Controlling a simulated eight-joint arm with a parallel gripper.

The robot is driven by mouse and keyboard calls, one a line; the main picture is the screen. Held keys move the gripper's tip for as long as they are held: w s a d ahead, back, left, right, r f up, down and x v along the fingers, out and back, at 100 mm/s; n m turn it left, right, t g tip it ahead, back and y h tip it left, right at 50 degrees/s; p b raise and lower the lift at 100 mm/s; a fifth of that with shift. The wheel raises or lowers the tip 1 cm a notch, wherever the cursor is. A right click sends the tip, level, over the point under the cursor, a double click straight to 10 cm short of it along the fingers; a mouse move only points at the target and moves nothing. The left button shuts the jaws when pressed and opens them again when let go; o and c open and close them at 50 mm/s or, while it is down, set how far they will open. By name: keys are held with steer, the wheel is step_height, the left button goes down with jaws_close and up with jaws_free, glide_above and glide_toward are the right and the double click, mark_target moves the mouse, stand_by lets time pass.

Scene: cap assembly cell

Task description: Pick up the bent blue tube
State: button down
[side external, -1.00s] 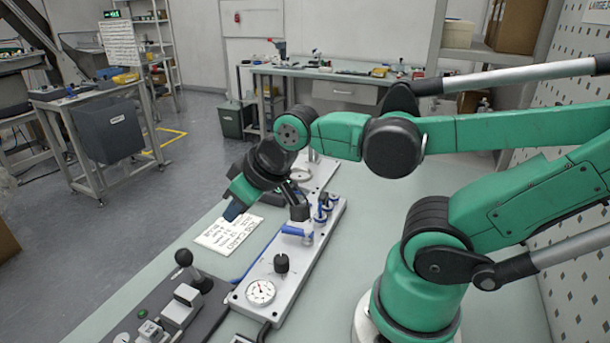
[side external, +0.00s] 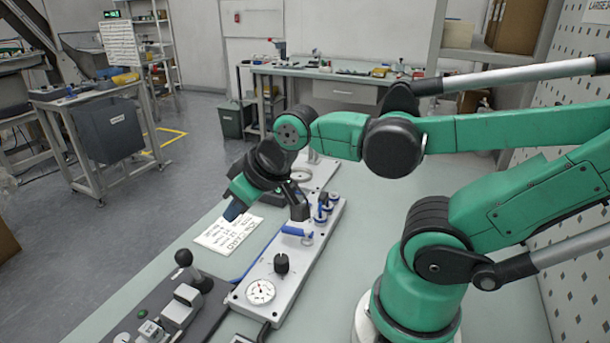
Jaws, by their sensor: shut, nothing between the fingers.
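The bent blue tube (side external: 293,231) lies on the light grey fixture plate (side external: 262,268), its blue length pointing left from a pale end piece. My gripper (side external: 300,212) hangs just above and behind the tube in the side external view. The gripper is shut and empty, with its dark fingers pointing down. I cannot tell the exact gap between the fingertips and the tube. The tube's right end is close to small blue-and-metal fittings (side external: 322,209).
A dial gauge (side external: 260,291) and a black knob (side external: 281,264) sit on the plate's near part. A dark control box with a joystick (side external: 184,258) stands at the front left. A printed card (side external: 228,234) lies left of the plate. The bench right of the plate is clear.

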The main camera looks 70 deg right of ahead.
steer(key=c, duration=0.6)
jaws_free()
steer(key=shift+c, duration=0.2)
steer(key=m+g, duration=0.7)
steer(key=m, duration=1.1)
glide_above(324, 194)
step_height(324, 194, down, 3)
steer(key=shift+w+r, duration=0.15)
steer(key=shift+r, duration=0.05)
steer(key=shift+d+f, duration=0.1)
steer(key=shift+f, duration=2.75)
